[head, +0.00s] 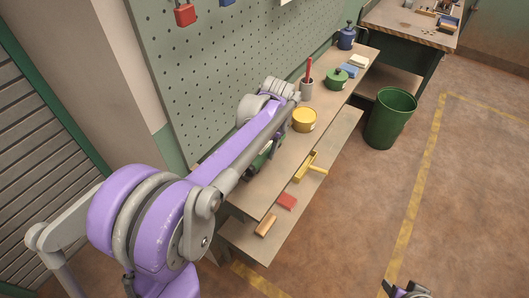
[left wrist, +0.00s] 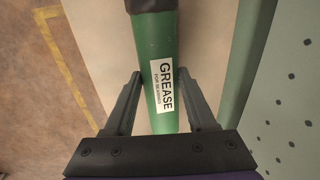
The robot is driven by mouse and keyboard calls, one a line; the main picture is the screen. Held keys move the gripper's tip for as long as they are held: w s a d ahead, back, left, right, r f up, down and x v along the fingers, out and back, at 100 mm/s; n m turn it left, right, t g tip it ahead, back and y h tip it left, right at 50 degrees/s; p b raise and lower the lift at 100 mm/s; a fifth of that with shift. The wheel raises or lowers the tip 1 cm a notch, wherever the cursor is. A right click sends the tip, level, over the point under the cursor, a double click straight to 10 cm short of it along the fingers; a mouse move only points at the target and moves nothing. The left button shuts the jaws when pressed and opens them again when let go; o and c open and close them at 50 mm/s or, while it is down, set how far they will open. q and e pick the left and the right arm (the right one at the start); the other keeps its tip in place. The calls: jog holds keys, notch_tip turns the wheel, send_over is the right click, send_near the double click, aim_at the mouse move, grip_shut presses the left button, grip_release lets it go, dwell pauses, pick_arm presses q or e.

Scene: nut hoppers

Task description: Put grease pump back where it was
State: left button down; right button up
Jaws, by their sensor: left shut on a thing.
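The grease pump (left wrist: 160,50) is a green tube with a white GREASE label and a dark end. In the left wrist view it lies between the two dark fingers of my left gripper (left wrist: 163,78), which is shut on it. In the head view, a green part of the pump (head: 264,156) shows behind my purple left arm, over the near part of the bench; the left fingers are hidden there. I cannot tell whether the pump touches the bench top. The dark tip of my right gripper (head: 405,290) shows at the bottom edge, and its jaws are unclear.
The bench (head: 262,198) runs along the pegboard (head: 205,70). On it stand a yellow tin (head: 304,120), a cup with a red tool (head: 307,90), a green pot (head: 337,79) and a blue can (head: 346,38). A green bin (head: 390,118) stands on the floor.

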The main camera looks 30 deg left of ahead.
pick_arm(q)
jog(key=shift+f, duration=1.1)
jog(key=shift+f, duration=0.1)
jog(key=c, duration=0.7)
grip_release()
jog(key=shift+f, duration=0.15)
jog(key=o, duration=0.5)
notch_tip(320, 180, up, 12)
jog(key=d, duration=0.2)
jog(key=s+d+f+t, duration=0.2)
jog(key=s+f, duration=0.1)
jog(key=s, duration=0.3)
jog(key=s+d+f+t+h, duration=0.1)
jog(key=s+d+f, duration=0.2)
jog(key=s, duration=0.4)
jog(key=s+d+f+n+t, duration=0.1)
jog(key=s+d+f+t, duration=0.1)
jog(key=s+f, duration=0.3)
jog(key=shift+s+d+t+h+p, duration=0.3)
jog(key=shift+s+d+h+p, duration=0.1)
jog(key=shift+s+d, duration=0.35)
jog(key=shift+a, duration=0.1)
